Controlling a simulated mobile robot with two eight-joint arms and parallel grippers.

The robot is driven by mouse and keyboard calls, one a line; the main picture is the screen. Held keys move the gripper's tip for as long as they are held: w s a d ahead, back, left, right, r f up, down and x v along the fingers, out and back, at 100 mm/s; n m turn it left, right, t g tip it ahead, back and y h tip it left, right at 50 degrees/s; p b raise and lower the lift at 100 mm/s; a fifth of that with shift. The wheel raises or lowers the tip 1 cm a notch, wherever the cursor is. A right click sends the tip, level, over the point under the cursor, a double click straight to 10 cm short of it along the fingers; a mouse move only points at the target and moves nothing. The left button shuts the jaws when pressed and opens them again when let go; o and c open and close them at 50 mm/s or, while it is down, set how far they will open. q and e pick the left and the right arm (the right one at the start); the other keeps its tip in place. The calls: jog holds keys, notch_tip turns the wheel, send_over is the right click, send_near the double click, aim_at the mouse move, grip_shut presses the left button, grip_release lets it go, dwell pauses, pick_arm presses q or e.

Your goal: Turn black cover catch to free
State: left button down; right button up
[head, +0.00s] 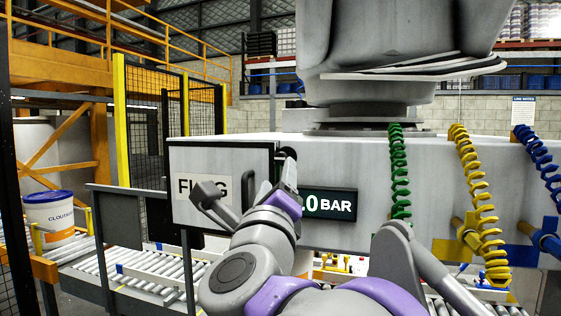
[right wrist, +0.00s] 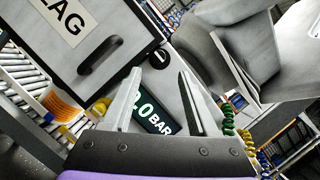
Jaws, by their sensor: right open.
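The black cover catch (head: 288,153) is a small dark knob at the upper right corner of the grey cover (head: 182,205), on the machine's front. It also shows in the right wrist view (right wrist: 160,57), as a round black disc beside the cover's black-edged corner. My right gripper (head: 248,182) is in front of the cover and partly hides the catch in the head view. In the right wrist view my right gripper (right wrist: 161,73) is open and empty, its fingertips pointing toward the catch, which lies just beyond the gap. I cannot tell the exact distance. My left gripper is not in view.
Green (head: 400,170), yellow (head: 475,190) and blue (head: 537,160) coiled hoses hang farther right. A roller conveyor (head: 150,268) runs below left, with a blue-lidded pail (head: 50,217) at far left.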

aim_at(280, 159)
jog(key=p+x, duration=0.1)
jog(key=x, duration=0.6)
jog(key=shift+w, duration=0.2)
jog(key=shift+a, duration=0.1)
grip_shut()
